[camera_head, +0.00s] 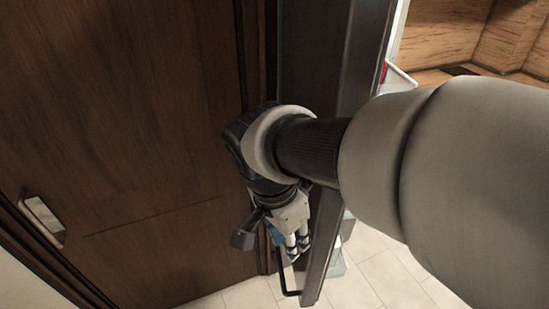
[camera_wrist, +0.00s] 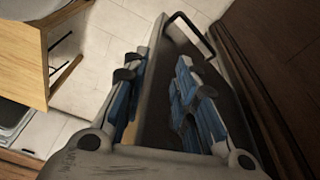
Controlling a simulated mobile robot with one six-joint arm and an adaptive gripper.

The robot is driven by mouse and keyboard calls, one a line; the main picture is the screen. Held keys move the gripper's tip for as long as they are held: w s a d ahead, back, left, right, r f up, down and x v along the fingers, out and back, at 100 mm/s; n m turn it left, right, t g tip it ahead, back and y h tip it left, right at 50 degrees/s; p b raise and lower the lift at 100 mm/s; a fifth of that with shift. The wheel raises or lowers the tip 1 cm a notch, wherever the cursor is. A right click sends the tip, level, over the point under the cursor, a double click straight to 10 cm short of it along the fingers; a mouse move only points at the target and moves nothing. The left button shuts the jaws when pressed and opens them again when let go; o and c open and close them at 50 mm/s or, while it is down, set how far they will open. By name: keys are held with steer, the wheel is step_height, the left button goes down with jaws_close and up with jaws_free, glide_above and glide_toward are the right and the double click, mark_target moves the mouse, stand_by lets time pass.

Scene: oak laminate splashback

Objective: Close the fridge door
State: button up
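The fridge door (camera_head: 345,45) is a tall grey panel standing open, seen nearly edge-on in the head view. It also shows as a dark panel in the wrist view (camera_wrist: 170,120). A black bar handle (camera_head: 284,281) is near its lower end; the handle also shows at the top of the wrist view (camera_wrist: 196,36). My gripper (camera_head: 294,243) is at the door's left side, just above the handle. In the wrist view my gripper (camera_wrist: 160,62) has its blue-padded fingers apart, with part of the door between them. Whether they touch it is unclear. My arm hides the door's middle.
A dark brown wood panel (camera_head: 120,110) with a metal handle (camera_head: 42,215) fills the left. Light wood surfaces (camera_head: 440,30) lie beyond the door at the upper right. A wooden cabinet (camera_wrist: 25,60) stands at the left in the wrist view. Pale floor tiles (camera_head: 375,280) are clear below.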

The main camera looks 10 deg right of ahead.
steer(key=w+a+m+p, duration=0.1)
steer(key=m, duration=0.1)
steer(key=w+a+m+h+p, duration=0.1)
steer(key=a, duration=0.1)
steer(key=w+a+m+g+h+p, duration=0.1)
steer(key=a+m, duration=0.1)
steer(key=shift+w+a+f+m, duration=0.15)
steer(key=shift+w+f+m, duration=0.1)
steer(key=shift+f+m, duration=0.05)
jaws_close()
steer(key=d+f, duration=0.7)
steer(key=f, duration=0.2)
steer(key=shift+d+f+m+b, duration=0.15)
steer(key=shift+f+m+b, duration=0.15)
steer(key=shift+b, duration=0.05)
steer(key=shift+d, duration=0.2)
